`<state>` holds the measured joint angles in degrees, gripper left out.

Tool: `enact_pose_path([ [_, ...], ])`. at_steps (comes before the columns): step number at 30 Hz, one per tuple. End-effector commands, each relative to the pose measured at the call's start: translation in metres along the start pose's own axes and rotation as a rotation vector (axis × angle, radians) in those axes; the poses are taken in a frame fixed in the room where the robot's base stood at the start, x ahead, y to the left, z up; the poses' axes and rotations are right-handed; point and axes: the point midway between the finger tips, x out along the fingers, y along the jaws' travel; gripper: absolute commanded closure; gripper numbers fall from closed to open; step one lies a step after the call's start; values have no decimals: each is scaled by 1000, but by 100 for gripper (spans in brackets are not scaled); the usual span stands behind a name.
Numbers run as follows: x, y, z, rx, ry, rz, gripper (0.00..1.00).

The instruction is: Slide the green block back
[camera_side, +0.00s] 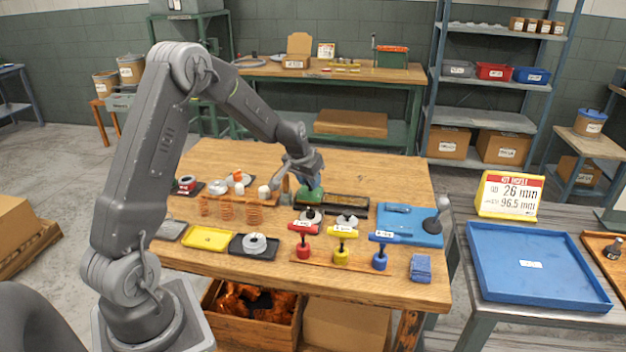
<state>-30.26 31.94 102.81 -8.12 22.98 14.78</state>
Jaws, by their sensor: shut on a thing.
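The green block (309,197) sits on the wooden workbench (381,172), at the left end of a dark, long fixture (346,201). My gripper (307,184) reaches down over the green block from behind and is shut on it. The fingertips are small in this view and partly hidden, so the exact contact does not show.
Red, yellow and blue T-handled tools (341,247) stand in front. Copper springs (227,211) stand under a small wooden rack at left. A blue tray (409,224) lies to the right. The bench behind the fixture is mostly clear.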

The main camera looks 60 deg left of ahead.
Motion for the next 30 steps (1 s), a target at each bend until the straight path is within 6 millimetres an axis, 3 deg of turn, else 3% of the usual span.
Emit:
enact_pose_path([
  [9,0,-5,1,-3,-4,-5,44],
  [19,-8,-3,0,-2,-2,-4,44],
  [23,-28,-3,0,-3,0,-4,44],
  [30,-82,-4,0,-3,2,-5,44],
])
